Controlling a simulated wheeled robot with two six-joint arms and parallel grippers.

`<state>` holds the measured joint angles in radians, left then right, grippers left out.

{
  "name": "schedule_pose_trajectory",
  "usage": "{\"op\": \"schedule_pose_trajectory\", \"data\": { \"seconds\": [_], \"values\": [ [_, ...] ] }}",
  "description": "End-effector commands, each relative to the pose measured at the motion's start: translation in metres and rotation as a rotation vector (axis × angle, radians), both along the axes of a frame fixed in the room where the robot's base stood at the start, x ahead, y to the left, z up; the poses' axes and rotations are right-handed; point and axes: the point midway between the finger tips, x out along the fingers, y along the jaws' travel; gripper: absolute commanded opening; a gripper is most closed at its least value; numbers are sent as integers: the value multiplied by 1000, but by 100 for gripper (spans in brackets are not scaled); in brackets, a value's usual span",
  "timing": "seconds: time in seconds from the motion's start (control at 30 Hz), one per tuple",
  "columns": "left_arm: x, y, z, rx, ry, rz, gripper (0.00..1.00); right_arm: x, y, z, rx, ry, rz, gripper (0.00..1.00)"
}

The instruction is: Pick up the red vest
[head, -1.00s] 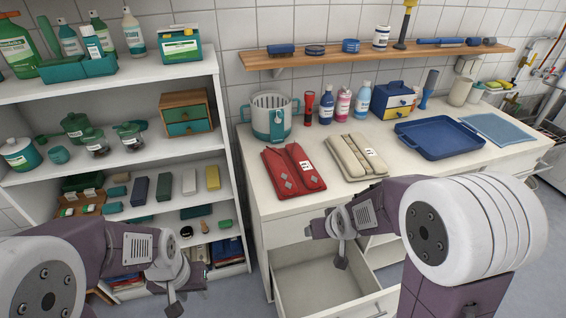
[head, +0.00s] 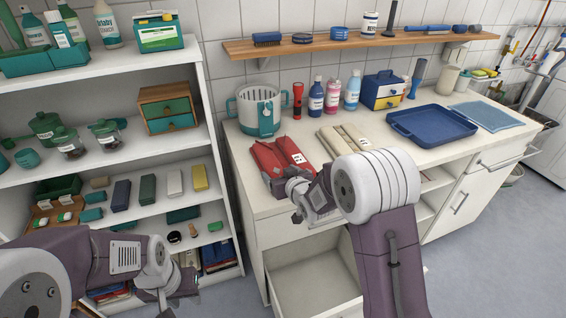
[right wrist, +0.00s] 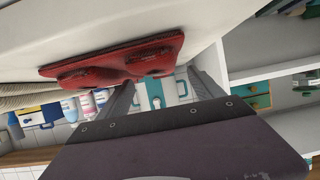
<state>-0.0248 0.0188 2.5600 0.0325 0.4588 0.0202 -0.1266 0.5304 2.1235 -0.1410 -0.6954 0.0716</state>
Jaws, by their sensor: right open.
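The red vest (head: 268,157) lies folded on the white counter, with a white tag on it. It also shows in the right wrist view (right wrist: 100,68), just beyond the fingers. My right gripper (head: 300,212) is at the vest's near edge, by the counter's front, and partly covers its near right corner in the head view. In the right wrist view its two fingers (right wrist: 160,82) are apart with nothing held between them. My left gripper (head: 168,298) hangs low in front of the shelf unit, away from the vest; its jaws are too unclear to read.
A beige folded garment (head: 340,138) lies right beside the vest, partly behind my right arm. A white-and-teal basket (head: 258,108) and several bottles stand behind. A blue tray (head: 432,126) is further right. An open drawer (head: 312,275) juts out below the counter.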

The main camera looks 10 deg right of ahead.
Motion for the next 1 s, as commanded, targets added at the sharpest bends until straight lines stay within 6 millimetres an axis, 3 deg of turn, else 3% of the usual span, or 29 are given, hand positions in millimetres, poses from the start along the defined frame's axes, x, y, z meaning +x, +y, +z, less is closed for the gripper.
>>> {"op": "schedule_pose_trajectory", "data": {
  "seconds": [0.17, 0.4, 0.67, 0.93, 1.0],
  "values": [
    [0, 0, 1, 0, 0, 0, 36, 9, 2, -3, 0, 2, 0, 76],
    [0, 0, 3, 0, 0, 0, 36, 46, 9, -17, -1, 1, 0, 76],
    [0, 0, 3, 0, 0, 0, 36, 49, 10, -19, 0, 2, 0, 76],
    [0, 0, 3, 0, 0, 0, 36, 49, 10, -19, 0, 2, 0, 1],
    [0, 0, 3, 0, 0, 0, 36, 49, 10, -18, -1, 0, 0, 0]
  ]
}}
